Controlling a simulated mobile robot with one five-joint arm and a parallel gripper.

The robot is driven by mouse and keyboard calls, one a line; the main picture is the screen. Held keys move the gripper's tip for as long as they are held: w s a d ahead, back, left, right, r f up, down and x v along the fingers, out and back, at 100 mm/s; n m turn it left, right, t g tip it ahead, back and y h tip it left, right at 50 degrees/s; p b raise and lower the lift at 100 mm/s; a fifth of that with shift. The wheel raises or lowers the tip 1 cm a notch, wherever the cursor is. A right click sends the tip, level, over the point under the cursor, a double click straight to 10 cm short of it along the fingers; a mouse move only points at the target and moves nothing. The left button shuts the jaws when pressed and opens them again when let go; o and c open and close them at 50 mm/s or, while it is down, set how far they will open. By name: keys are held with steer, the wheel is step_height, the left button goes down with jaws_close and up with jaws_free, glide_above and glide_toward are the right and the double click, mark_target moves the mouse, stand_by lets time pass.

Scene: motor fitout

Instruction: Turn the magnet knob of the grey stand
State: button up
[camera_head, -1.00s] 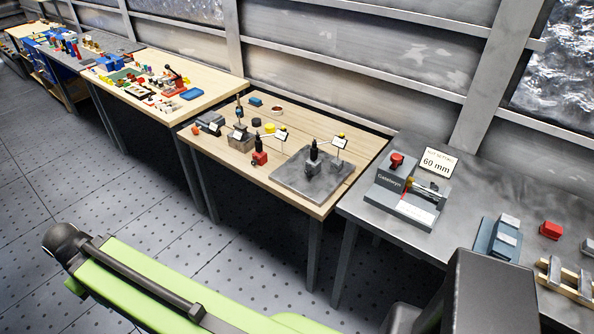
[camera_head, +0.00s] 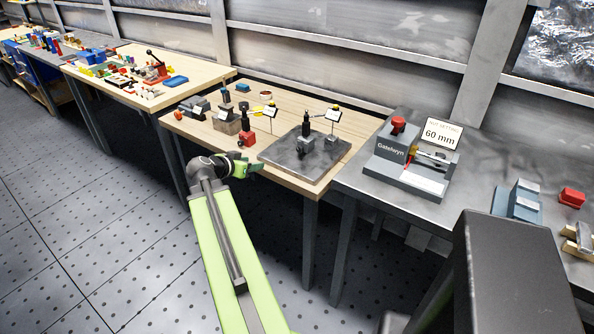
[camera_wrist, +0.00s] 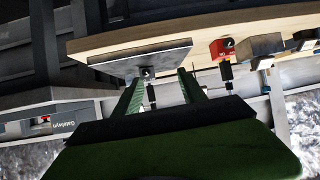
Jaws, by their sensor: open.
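The grey stand (camera_head: 306,143) stands on a dark grey plate (camera_head: 283,152) at the front right of the wooden table, with a black upright part. Its magnet knob is too small to make out. In the wrist view, where the scene looks upside down, the plate (camera_wrist: 100,64) lies beyond the fingers and the grey stand's base (camera_wrist: 147,72) shows at its edge, between the fingertips. My gripper (camera_head: 250,168) is in front of the table's front edge, apart from the stand and left of it. Its two fingers (camera_wrist: 160,77) are spread and empty.
A red-based stand (camera_head: 247,138) is left of the plate, with a grey block (camera_head: 228,124) beside it. Small signs stand near both stands. A metal table with a Gatelwyn device (camera_head: 406,165) is at the right. The floor in front is clear.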

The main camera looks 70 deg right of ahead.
steer(key=s+d+m+g+h, duration=0.1)
steer(key=s+d+m, duration=0.1)
steer(key=s+d, duration=0.3)
steer(key=b, duration=0.7)
glide_toward(298, 149)
steer(key=shift+h, duration=0.3)
steer(key=x, duration=0.3)
steer(key=f+x, duration=0.1)
steer(key=x, duration=0.3)
steer(key=shift+s+d+f, duration=0.2)
steer(key=shift+s+d, duration=0.05)
steer(key=shift+d, duration=0.4)
jaws_close()
steer(key=shift+w, duration=0.1)
